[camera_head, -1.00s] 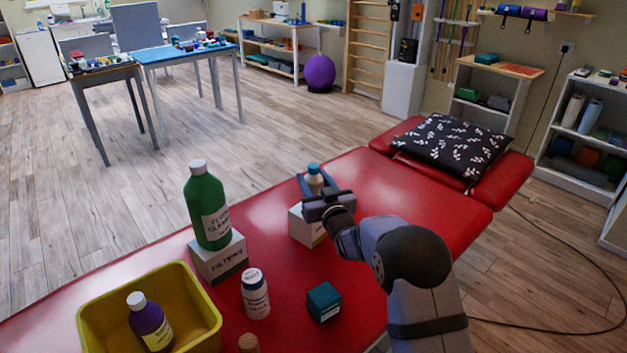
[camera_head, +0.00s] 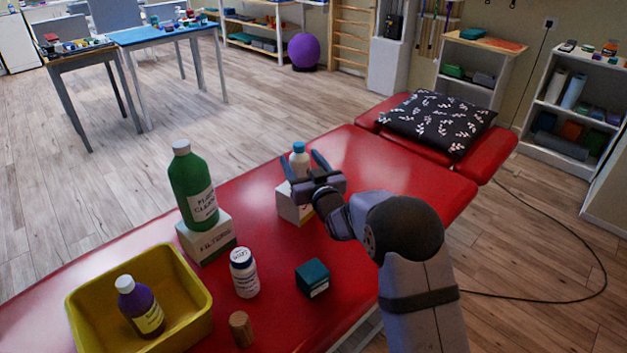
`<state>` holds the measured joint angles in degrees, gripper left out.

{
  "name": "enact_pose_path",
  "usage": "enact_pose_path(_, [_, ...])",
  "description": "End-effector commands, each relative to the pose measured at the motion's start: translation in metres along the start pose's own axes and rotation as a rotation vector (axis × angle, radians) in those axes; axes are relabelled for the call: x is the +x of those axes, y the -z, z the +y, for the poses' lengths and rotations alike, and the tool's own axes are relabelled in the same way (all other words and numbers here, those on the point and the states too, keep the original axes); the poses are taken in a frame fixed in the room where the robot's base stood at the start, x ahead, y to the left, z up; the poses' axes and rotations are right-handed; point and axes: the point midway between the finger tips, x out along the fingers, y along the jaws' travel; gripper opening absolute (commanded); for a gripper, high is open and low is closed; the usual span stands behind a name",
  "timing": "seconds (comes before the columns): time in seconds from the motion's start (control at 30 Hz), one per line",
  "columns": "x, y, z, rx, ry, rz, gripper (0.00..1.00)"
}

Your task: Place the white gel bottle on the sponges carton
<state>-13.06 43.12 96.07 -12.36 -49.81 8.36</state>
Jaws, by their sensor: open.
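A white bottle with a blue cap (camera_head: 299,160), which looks like the gel bottle, stands upright on a small white carton (camera_head: 290,207). The carton's label is not readable here, so I cannot tell that it is the sponges carton. My gripper (camera_head: 303,166) is open, with its fingers spread on either side of the bottle and a gap showing on the left. The gripper body hides the bottle's lower part and some of the carton.
A green cleaner bottle (camera_head: 194,187) stands on the filters carton (camera_head: 207,241) to the left. A yellow bin (camera_head: 196,337) holds a purple bottle (camera_head: 141,307). A teal box (camera_head: 313,279) and a wooden cylinder (camera_head: 241,328) are in front. The red couch (camera_head: 395,195) is clear toward the pillow (camera_head: 435,122).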

Motion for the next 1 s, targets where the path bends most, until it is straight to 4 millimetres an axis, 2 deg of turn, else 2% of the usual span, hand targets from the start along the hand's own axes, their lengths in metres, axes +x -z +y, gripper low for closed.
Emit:
enact_pose_path(0.4, [-0.064,-0.001,0.0,0.0,-0.001,0.0,0.61])
enact_pose_path(0.6, [-0.088,-0.001,0.001,0.0,-0.001,0.0,0.61])
enact_pose_path(0.8, [-0.1,0.0,0.0,0.0,-0.001,0.0,0.61])
enact_pose_path(1.0, [-0.102,0.0,0.0,0.0,0.0,0.0,0.61])
